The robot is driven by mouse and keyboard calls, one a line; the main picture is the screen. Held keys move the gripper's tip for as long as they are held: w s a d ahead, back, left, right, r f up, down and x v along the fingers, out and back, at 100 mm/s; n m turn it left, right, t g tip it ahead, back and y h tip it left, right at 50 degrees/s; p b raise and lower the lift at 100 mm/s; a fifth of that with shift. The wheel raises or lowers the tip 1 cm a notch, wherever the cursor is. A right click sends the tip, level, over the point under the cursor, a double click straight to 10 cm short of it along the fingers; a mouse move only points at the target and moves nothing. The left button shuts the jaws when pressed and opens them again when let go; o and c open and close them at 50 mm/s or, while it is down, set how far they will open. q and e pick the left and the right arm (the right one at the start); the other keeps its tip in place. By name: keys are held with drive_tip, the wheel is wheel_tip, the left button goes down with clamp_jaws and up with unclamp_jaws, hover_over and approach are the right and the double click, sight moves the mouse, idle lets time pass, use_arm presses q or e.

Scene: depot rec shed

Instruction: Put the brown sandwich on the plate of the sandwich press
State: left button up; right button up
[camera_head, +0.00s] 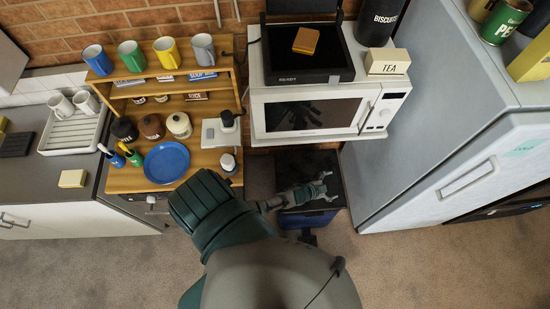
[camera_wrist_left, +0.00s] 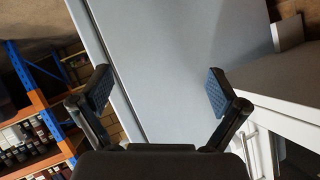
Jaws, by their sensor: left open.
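The brown sandwich (camera_head: 305,41) lies on the dark plate of the open sandwich press (camera_head: 285,63), turned a little askew. The press stands on top of the white microwave (camera_head: 266,117), and its lid is raised at the back. My left gripper (camera_head: 322,188) is in front of and below the microwave, well away from the sandwich and empty. In the left wrist view the left gripper (camera_wrist_left: 159,92) has its two fingers spread, with nothing between them but the grey fridge side behind. My right gripper is in neither view.
A white TEA box (camera_head: 388,61) and a dark biscuits tin (camera_head: 377,22) stand right of the press. The grey fridge (camera_head: 420,115) borders the right. A wooden shelf (camera_head: 213,86) with mugs, jars and a blue plate (camera_head: 166,161) is left. A blue-and-orange rack (camera_wrist_left: 40,105) shows in the wrist view.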

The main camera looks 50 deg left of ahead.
use_arm(q)
drive_tip(key=s+a+f+n+g+y, duration=0.1)
drive_tip(key=s+a+f+n+g, duration=0.15)
drive_tip(key=s+f, duration=0.8)
drive_tip(key=s+a+f+n+g+y, duration=0.3)
drive_tip(key=s+f, duration=0.4)
drive_tip(key=s, duration=0.7)
drive_tip(key=s+a+f+g, duration=0.1)
drive_tip(key=s+f+g, duration=0.1)
drive_tip(key=s, duration=0.8)
drive_tip(key=s+f+g, duration=0.2)
drive_tip(key=s+g, duration=0.1)
drive_tip(key=s, duration=0.7)
drive_tip(key=shift+s+a+f+n, duration=0.2)
drive_tip(key=shift+a+f+n, duration=0.15)
drive_tip(key=shift+a+f, duration=0.05)
drive_tip(key=shift+g, duration=0.25)
